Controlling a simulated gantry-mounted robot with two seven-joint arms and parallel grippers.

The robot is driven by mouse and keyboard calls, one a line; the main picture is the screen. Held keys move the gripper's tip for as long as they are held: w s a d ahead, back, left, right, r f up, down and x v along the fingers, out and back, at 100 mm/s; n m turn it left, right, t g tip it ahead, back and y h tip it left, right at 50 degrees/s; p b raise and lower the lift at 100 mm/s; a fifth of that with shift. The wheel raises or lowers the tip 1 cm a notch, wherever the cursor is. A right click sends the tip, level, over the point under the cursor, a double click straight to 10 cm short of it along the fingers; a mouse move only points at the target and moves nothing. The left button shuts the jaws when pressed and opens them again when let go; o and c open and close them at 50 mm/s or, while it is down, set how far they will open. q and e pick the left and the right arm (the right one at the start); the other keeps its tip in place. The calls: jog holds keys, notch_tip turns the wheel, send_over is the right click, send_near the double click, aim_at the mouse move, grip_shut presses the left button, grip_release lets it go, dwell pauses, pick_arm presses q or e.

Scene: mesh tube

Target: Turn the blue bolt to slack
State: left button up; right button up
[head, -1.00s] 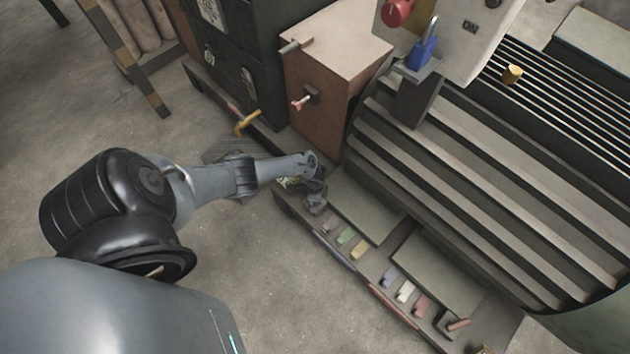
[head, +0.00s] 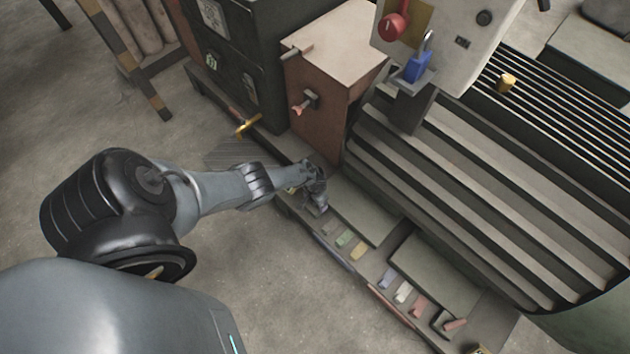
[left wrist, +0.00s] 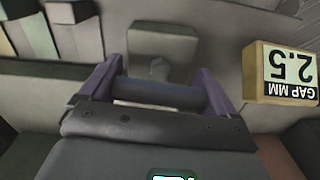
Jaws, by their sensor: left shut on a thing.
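My left gripper (head: 316,197) is low at the floor-level plates in front of the brown cabinet in the head view. In the left wrist view its two purple-grey fingers (left wrist: 160,90) stand on either side of a dark blue-grey bar (left wrist: 165,97) and are shut on it. The bar lies crosswise, and I take it to be the blue bolt, though its colour is dull. A small grey knob (left wrist: 158,70) shows just beyond it. A wooden block sign (left wrist: 284,76) reading "GAP MM 2.5" appears upside down at right. My right gripper is not in view.
A row of small coloured blocks (head: 358,251) lies along the tray front. A brown cabinet (head: 315,125) and ribbed machine bed (head: 480,180) stand behind the gripper. A blue padlock (head: 417,68) hangs on the control box. Open floor (head: 270,285) lies in front.

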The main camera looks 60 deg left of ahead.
pick_arm(q)
jog(key=shift+n, duration=0.5)
jog(key=o, duration=0.8)
jog(key=shift+r, duration=0.1)
notch_tip(320, 180, up, 9)
jog(key=p, duration=0.8)
jog(key=shift+r+p, duration=0.1)
jog(key=shift+p, duration=0.3)
jog(key=shift+r+p, duration=0.6)
jog(key=shift+r, duration=0.1)
